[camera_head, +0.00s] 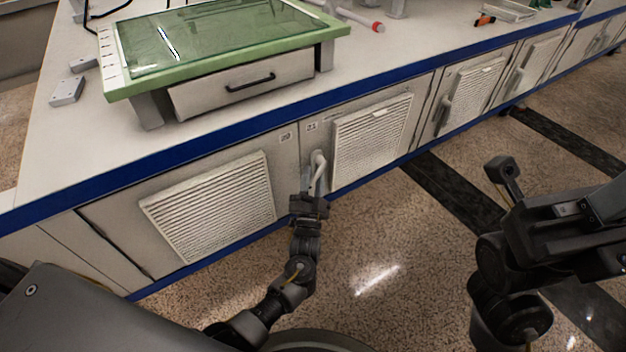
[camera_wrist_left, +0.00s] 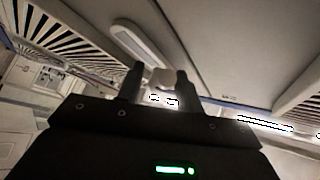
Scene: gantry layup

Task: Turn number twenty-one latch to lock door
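The door marked 21 (camera_head: 312,127) is below the blue counter edge and looks flush with its frame. Its pale latch (camera_head: 318,163) is on the left side of the door, with the handle hanging down. My left gripper (camera_head: 312,193) is at the handle's lower end. In the left wrist view, the latch (camera_wrist_left: 140,46) is just beyond the fingers. Its pale end shows between the two spread fingertips (camera_wrist_left: 160,82), and I see a small gap beside one finger. My right arm (camera_head: 510,290) is at the right, away from the doors; its fingertips are unclear.
Door 20 (camera_head: 110,220) with a louvred vent is to the left. More latched doors (camera_head: 470,92) run off to the right. A green glass-topped box (camera_head: 225,45) with a drawer stands on the white counter (camera_head: 400,45). The speckled floor (camera_head: 390,240) in front is clear.

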